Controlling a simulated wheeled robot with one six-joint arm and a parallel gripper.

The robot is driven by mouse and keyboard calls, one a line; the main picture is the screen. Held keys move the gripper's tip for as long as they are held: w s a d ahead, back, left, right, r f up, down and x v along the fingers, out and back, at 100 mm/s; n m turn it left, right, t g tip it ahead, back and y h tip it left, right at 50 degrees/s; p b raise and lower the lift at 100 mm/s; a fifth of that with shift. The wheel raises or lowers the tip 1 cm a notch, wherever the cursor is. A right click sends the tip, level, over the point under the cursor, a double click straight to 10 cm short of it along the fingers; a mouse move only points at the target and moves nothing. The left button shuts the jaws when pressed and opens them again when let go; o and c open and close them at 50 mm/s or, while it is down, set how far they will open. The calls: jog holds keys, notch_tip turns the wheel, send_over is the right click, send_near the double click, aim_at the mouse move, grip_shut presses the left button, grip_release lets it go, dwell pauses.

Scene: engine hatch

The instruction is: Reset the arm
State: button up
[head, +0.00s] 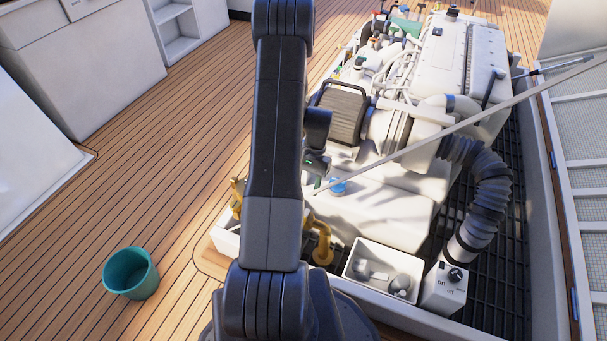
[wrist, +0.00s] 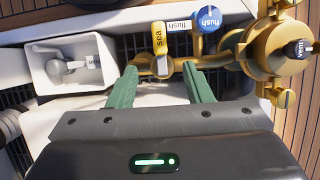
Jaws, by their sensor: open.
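My gripper (wrist: 160,70) shows in the wrist view with its two green fingers spread apart and nothing held between them. The fingertips point toward a brass pipe with a yellow handle marked "sea" (wrist: 159,38), which lies just beyond the gap. I cannot tell whether the fingers touch the pipe. In the head view my arm stands upright across the middle and hides part of the brass piping (head: 322,243); my gripper is not clearly visible there.
A white bin (head: 384,270) with grey-white fittings stands by an on/off switch box (head: 445,288). A brass strainer with a "vent" knob (wrist: 298,48) is at the right in the wrist view. The white engine (head: 440,60) fills the hatch. A teal bucket (head: 130,273) stands on open deck.

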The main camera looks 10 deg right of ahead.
jog(key=b+x, duration=0.4)
jog(key=x, duration=1)
jog(key=shift+s+r, duration=0.1)
jog(key=shift+r, duration=0.1)
jog(key=shift+f, duration=0.25)
jog(key=shift+s+d+r+n+g+h, duration=0.15)
jog(key=shift+d+n+g+h, duration=0.1)
jog(key=shift+n, duration=0.35)
jog(key=shift+s+d+n+g+h, duration=0.15)
jog(key=shift+d+n, duration=0.1)
jog(key=shift+n, duration=0.35)
dwell(0.6)
